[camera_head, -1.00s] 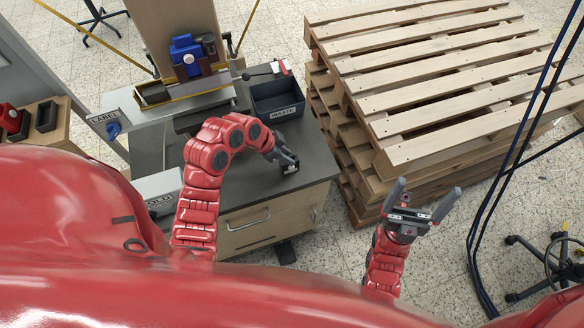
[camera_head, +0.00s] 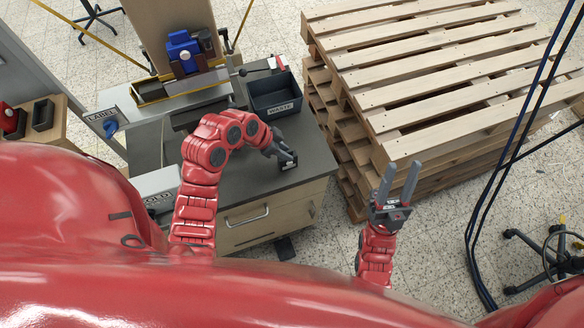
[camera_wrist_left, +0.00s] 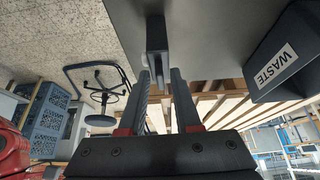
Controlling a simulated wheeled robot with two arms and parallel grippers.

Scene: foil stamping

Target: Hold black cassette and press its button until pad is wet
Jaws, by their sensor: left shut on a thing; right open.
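The small black cassette (camera_head: 289,165) is at the right front edge of the dark worktop (camera_head: 300,142). My left gripper (camera_head: 284,156) is shut on it, and its fingers hide part of it. In the left wrist view the dark block of the cassette (camera_wrist_left: 157,36) shows at the fingertips of the left gripper (camera_wrist_left: 160,80). I cannot make out its button or its pad. My right gripper (camera_head: 400,171) is open and empty, out over the floor to the right of the cabinet, apart from the cassette.
A black bin marked WASTE (camera_head: 276,100) stands behind the cassette; it also shows in the left wrist view (camera_wrist_left: 285,50). Stacked wooden pallets (camera_head: 430,75) fill the right back. A stamping press with a blue part (camera_head: 183,50) stands at the back left. Dark cables (camera_head: 505,155) hang at right.

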